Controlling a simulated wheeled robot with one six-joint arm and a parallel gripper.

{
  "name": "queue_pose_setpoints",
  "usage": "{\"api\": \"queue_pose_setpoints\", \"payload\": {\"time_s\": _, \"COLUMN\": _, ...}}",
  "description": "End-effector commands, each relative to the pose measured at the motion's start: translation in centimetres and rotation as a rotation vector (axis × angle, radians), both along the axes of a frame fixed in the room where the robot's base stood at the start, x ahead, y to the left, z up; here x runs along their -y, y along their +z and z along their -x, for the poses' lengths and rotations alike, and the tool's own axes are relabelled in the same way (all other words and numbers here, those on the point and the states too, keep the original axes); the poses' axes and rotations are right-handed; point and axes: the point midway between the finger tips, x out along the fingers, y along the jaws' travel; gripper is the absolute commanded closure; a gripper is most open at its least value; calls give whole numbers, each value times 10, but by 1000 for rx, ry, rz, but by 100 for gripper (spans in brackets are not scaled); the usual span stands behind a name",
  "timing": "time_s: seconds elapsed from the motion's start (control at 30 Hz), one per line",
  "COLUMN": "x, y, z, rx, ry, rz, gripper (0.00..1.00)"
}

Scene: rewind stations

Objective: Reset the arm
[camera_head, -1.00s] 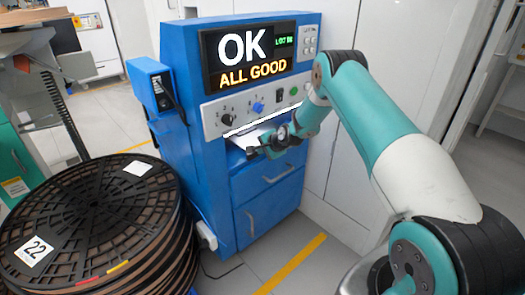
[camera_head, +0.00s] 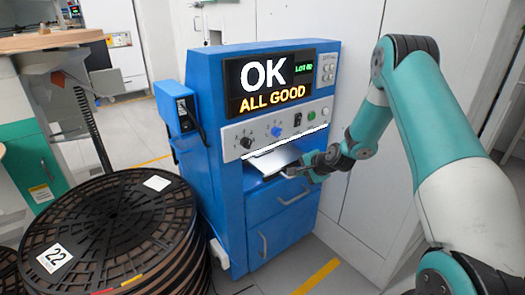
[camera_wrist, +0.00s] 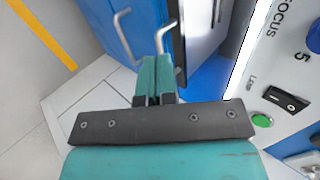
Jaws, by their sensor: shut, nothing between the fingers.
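My gripper (camera_head: 291,172) is in front of the right part of the blue station's white shelf, with its fingers pointing left. In the wrist view my gripper's fingers (camera_wrist: 155,68) lie together, shut and empty. The arm comes in from the right with its elbow raised. The blue station (camera_head: 222,160) stands upright, its screen (camera_head: 268,82) reading "OK" and "ALL GOOD". I cannot tell whether the fingertips touch the shelf (camera_head: 268,163).
A control panel (camera_head: 262,138) with knobs and buttons is above the shelf. Drawers with bar handles (camera_head: 294,198) are below. Stacked black reels (camera_head: 110,225) stand at the lower left. White cabinets (camera_head: 375,170) stand behind at the right. Floor with yellow stripes is open in front.

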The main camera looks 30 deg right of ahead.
Motion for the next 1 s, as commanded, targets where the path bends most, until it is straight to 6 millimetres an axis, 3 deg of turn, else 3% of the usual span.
{"api": "queue_pose_setpoints", "payload": {"time_s": 0.17, "x": -2, "y": 3, "z": 0, "rx": 0, "ry": 10, "rz": 3, "gripper": 100}}
{"api": "queue_pose_setpoints", "payload": {"time_s": 0.27, "x": -22, "y": 22, "z": 0, "rx": -6, "ry": 81, "rz": 29, "gripper": 100}}
{"api": "queue_pose_setpoints", "payload": {"time_s": 0.37, "x": -65, "y": 58, "z": 7, "rx": -20, "ry": 243, "rz": 86, "gripper": 100}}
{"api": "queue_pose_setpoints", "payload": {"time_s": 0.47, "x": -125, "y": 104, "z": 31, "rx": -36, "ry": 473, "rz": 168, "gripper": 100}}
{"api": "queue_pose_setpoints", "payload": {"time_s": 0.57, "x": -182, "y": 146, "z": 71, "rx": -47, "ry": 723, "rz": 257, "gripper": 100}}
{"api": "queue_pose_setpoints", "payload": {"time_s": 0.7, "x": -245, "y": 194, "z": 148, "rx": -48, "ry": 1073, "rz": 382, "gripper": 100}}
{"api": "queue_pose_setpoints", "payload": {"time_s": 0.83, "x": -276, "y": 219, "z": 219, "rx": -40, "ry": 1342, "rz": 477, "gripper": 100}}
{"api": "queue_pose_setpoints", "payload": {"time_s": 1.0, "x": -291, "y": 236, "z": 293, "rx": -22, "ry": 1609, "rz": 571, "gripper": 100}}
